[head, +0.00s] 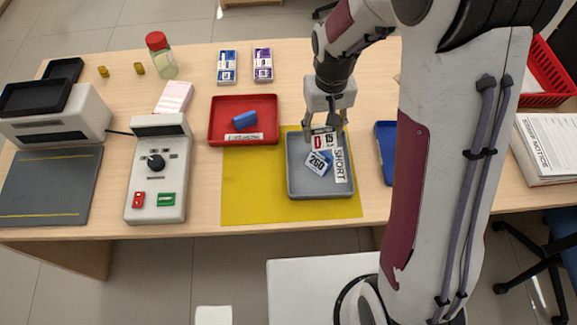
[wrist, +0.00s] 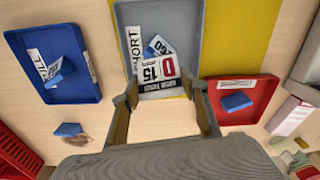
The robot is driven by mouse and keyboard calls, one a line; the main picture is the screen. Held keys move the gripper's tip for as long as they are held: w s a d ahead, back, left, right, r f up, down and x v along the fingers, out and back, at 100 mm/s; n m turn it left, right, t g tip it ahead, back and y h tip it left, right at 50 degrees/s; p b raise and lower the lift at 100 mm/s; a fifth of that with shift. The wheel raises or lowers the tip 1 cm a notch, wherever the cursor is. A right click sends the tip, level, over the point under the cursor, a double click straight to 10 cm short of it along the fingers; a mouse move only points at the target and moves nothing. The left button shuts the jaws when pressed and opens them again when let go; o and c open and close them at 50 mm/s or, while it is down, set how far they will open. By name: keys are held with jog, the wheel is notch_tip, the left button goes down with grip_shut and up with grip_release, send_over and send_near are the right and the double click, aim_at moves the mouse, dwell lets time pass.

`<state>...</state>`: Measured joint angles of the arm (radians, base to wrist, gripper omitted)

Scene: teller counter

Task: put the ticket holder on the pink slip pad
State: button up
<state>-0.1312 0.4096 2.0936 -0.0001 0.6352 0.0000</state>
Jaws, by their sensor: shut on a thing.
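The ticket holder, a small pale piece with "0 15" plates and a dark lettered strip (head: 323,141), is between my gripper's (head: 325,128) fingers, over the far end of the grey tray (head: 321,194). In the wrist view, my gripper's (wrist: 162,88) fingertips close on the holder's (wrist: 155,69) two sides. I cannot tell whether it touches the tray. The pink slip pad (head: 174,97) lies on the counter at the left, behind the keypad device. It also shows at the right of the wrist view (wrist: 290,117). Its visible top looks bare.
The grey tray holds a "SHORT" strip (head: 341,167) and a "260" card (head: 317,163) on a yellow mat (head: 245,190). The red tray (head: 218,137) with a blue block lies between tray and pad. A red-capped jar (head: 162,62) stands behind the pad, the keypad device (head: 150,190) in front.

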jog(key=s+a, duration=0.2)
jog(key=a, duration=0.5)
jog(key=s+a+m, duration=0.1)
jog(key=s+a, duration=0.2)
jog(key=a, duration=0.4)
jog(key=shift+a+r, duration=0.25)
jog(key=shift+r, duration=0.1)
jog(key=shift+f, duration=0.1)
jog(key=shift+f, duration=3.05)
jog(key=shift+f, duration=0.15)
jog(key=shift+f, duration=1.75)
jog(key=shift+f, duration=0.1)
